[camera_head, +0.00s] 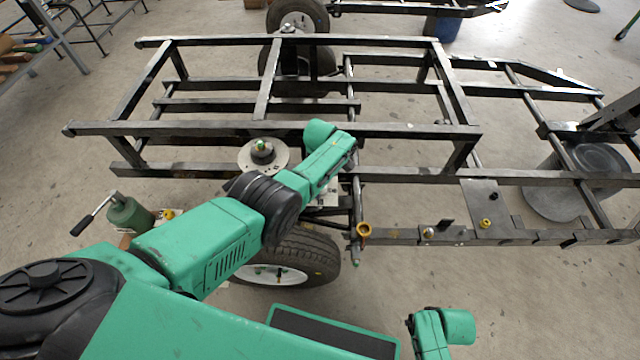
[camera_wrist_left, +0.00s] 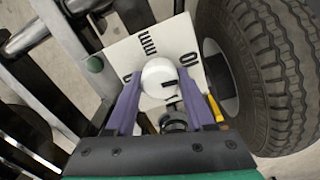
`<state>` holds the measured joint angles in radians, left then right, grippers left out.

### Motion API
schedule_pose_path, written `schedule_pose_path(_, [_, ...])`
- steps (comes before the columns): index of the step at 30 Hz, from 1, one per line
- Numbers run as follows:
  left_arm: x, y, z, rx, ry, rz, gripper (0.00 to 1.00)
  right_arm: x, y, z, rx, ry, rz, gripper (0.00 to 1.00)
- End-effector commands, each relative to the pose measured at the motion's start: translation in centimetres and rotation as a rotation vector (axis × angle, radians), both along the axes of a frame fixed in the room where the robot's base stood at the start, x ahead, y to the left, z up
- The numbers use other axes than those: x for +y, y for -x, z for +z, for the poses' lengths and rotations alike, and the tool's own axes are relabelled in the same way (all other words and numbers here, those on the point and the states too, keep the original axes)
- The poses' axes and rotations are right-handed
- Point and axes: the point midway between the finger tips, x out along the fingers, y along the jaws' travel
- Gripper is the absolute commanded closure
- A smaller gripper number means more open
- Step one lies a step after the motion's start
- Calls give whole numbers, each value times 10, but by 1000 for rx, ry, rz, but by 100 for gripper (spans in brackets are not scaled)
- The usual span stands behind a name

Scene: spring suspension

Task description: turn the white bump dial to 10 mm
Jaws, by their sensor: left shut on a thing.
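The white bump dial (camera_wrist_left: 159,77) is a round white knob in the left wrist view, in front of a white scale plate (camera_wrist_left: 128,57). The plate has black tick marks, "mm", a 10 at its right and what looks like a 0 at its left. A short dark mark on the knob lies toward its right side; its exact reading is unclear. My left gripper (camera_wrist_left: 165,104) is shut on the dial, one purple finger on each side. In the head view my left arm covers its fingers and the dial. My right gripper's fingers are not visible.
A black tire (camera_wrist_left: 262,70) stands close to the right of the dial; its wheel also shows in the head view (camera_head: 322,252). A dark metal frame (camera_head: 250,128) spans the workspace. A green bottle-like jack (camera_head: 130,215) stands left of my left arm.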

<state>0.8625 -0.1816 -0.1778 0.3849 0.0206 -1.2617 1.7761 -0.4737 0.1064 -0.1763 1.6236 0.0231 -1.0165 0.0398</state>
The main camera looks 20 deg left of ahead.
Motion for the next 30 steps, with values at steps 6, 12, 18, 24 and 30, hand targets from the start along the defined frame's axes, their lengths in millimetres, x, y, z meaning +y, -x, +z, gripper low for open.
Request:
schedule_pose_path(6, [2, -1, 2, -3, -5, 81, 100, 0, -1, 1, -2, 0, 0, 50])
schedule_pose_path(12, [2, -1, 2, -3, -5, 109, 100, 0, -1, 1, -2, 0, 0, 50])
schedule_pose_path(18, [2, -1, 2, -3, -5, 113, 100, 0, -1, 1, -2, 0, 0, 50])
schedule_pose_path(24, [2, -1, 2, -3, -4, 113, 31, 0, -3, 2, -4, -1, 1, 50])
schedule_pose_path(30, [1, -1, 1, -2, -3, 112, 16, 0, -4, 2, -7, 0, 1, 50])
